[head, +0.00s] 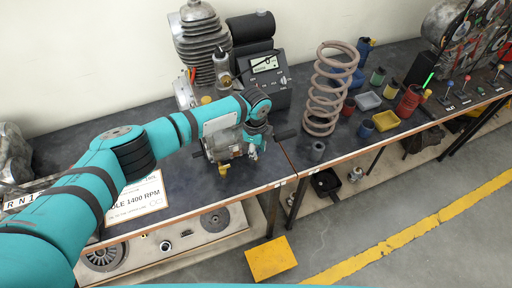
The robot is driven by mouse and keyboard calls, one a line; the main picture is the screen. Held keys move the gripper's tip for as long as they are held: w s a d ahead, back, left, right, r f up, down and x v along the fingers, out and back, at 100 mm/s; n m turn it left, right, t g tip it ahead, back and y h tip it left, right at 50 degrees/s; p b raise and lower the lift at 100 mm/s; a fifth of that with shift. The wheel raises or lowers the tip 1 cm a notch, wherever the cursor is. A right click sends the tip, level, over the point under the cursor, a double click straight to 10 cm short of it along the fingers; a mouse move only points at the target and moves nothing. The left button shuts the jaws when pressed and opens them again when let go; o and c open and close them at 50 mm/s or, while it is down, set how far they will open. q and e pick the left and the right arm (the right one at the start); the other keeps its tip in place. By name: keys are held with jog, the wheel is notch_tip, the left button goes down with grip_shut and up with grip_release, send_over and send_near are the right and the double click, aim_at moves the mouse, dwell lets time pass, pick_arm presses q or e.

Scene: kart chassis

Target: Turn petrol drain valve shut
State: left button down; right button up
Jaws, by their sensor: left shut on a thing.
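My left arm reaches in from the left and bends down over the bench. Its gripper (255,143) is at the right side of a small grey metal unit (222,150) near the bench's front edge. The gripper is shut on a small part there, which I take to be the petrol drain valve. The gripper hides most of that part, so its handle angle cannot be told. A small yellow piece (224,169) shows low on the front of the unit. My right gripper is not in view.
A black gauge box (268,75) and a finned cylinder (200,40) stand behind. A rusty coil spring (325,95) stands to the right, near small coloured cups and trays. A sign (138,198) lies at the front left. A yellow block (270,258) is on the floor.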

pick_arm(q)
jog(key=n+p, duration=0.1)
jog(key=n, duration=0.5)
jog(key=shift+d+r+p, duration=0.1)
jog(key=shift+p, duration=0.25)
jog(key=shift+w, duration=0.1)
jog(key=c, duration=1.1)
grip_release()
jog(key=r, duration=1.2)
jog(key=shift+s, duration=0.4)
jog(key=shift+f, duration=0.1)
